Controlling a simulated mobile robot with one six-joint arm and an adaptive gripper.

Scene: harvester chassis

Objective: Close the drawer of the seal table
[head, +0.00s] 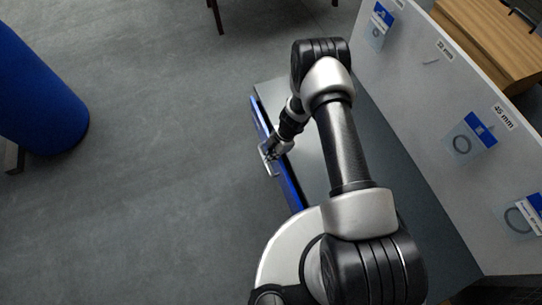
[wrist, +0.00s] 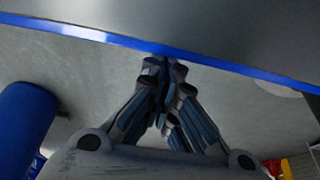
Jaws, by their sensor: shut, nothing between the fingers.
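The seal table (head: 385,125) has a dark grey top, largely covered by my arm in the head view. A blue drawer front (head: 290,187) runs along its left edge, with a pale metal handle (head: 267,160) on its outer side. The front lies close along the table edge; I cannot tell whether a gap remains. My gripper (head: 271,151) is shut and empty at the handle, by the drawer front. In the wrist view, the closed fingertips (wrist: 165,68) reach the blue strip (wrist: 110,38); contact is unclear, and the handle is not distinguishable there.
A white upright panel with bagged rings (head: 462,143) and size labels stands along the table's right side. A wooden cabinet (head: 490,40) is behind it. A blue cylinder (head: 40,95) stands at left. The floor between the cylinder and the table is clear.

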